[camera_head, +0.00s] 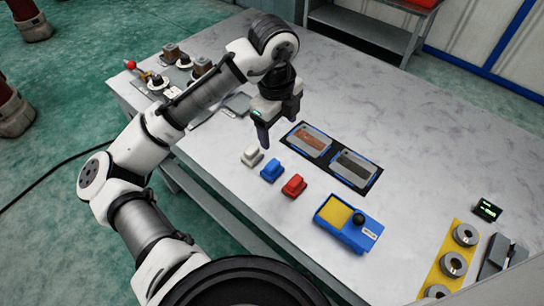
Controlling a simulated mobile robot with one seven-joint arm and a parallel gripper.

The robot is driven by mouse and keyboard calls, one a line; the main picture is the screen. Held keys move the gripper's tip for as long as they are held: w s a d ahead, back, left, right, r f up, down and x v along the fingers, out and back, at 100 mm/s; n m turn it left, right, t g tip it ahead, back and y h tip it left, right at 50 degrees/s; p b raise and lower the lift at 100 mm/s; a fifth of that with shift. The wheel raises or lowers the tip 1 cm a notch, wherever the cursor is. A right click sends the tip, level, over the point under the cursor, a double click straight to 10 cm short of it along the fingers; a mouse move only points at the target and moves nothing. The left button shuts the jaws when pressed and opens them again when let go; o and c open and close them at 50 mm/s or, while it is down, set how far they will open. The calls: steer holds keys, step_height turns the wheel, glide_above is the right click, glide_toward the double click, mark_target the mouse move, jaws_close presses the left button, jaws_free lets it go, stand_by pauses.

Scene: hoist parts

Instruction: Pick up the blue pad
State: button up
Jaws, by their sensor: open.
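The blue pad (271,170) is a small blue block with a raised top. It sits on the grey marbled table (420,135), between a similar white pad (252,157) and a red pad (294,185). My gripper (277,131) points down, with its fingers apart and nothing visible between them. It appears above and behind the white and blue pads. Its exact height over the table is hard to tell.
A black-edged panel (331,155) with two plates lies right of my gripper. A blue box with a yellow top (349,223) lies nearer. A yellow strip with several metal rings (452,264) is at the right. Several small parts stand at the table's left end.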

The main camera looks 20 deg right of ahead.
glide_above(274, 165)
steer(key=shift+g+y, duration=0.3)
steer(key=shift+y, duration=0.1)
steer(key=f, duration=0.8)
steer(key=shift+s+p, duration=0.2)
steer(key=shift+p, duration=0.2)
steer(key=shift+w+f+p, duration=0.2)
steer(key=shift+f+p, duration=0.75)
steer(key=shift+f, duration=2.35)
steer(key=c, duration=1.1)
steer(key=shift+o, duration=0.2)
steer(key=shift+r, duration=0.1)
step_height(274, 165, up, 20)
steer(key=b, duration=0.2)
